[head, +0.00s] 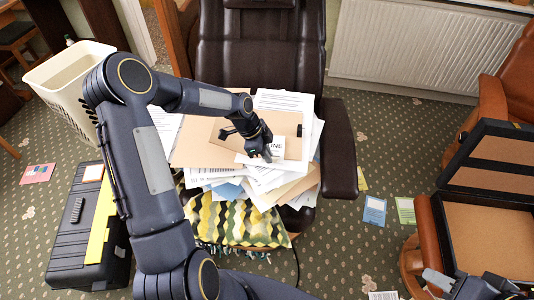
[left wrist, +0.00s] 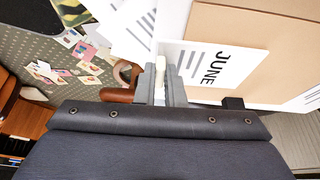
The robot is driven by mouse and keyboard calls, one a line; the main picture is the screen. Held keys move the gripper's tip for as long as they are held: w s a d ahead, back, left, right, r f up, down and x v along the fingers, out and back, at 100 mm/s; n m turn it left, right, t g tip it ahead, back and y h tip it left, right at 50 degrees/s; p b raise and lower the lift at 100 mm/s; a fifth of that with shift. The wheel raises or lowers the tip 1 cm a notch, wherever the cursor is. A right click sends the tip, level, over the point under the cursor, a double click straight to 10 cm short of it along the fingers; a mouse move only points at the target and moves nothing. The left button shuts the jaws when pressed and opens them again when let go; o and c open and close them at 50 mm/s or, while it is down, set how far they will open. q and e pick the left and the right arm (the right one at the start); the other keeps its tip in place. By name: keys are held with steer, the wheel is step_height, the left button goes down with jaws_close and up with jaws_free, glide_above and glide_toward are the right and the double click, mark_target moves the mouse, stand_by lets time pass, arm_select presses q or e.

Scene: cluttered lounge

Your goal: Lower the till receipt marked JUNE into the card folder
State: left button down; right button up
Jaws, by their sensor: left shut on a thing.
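The till receipt marked JUNE (left wrist: 205,66) is a white slip with black print. My left gripper (left wrist: 165,85) is shut on its edge. In the head view the receipt (head: 278,146) shows only its last letters, beside my left gripper (head: 262,153). The tan card folder (head: 203,148) lies on top of the paper heap on the dark chair. In the left wrist view its tan card (left wrist: 270,32) is behind the receipt. I cannot tell whether the receipt touches the folder. My right gripper (head: 465,286) is partly in view at the lower right edge; its opening is unclear.
Loose papers (head: 270,182) are heaped under the folder, above a yellow patterned cloth (head: 240,222). The chair's armrest (head: 338,148) stands right of the heap. A black toolbox (head: 82,245) and cream bin (head: 62,75) stand left. An open case (head: 495,160) is at right.

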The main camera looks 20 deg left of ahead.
arm_select(q)
steer(key=shift+f, duration=0.25)
steer(key=c, duration=1.5)
jaws_free()
steer(key=shift+o, duration=0.2)
steer(key=shift+r, duration=0.1)
steer(key=v, duration=0.7)
steer(key=shift+r+p, duration=0.35)
steer(key=shift+s+a, duration=0.1)
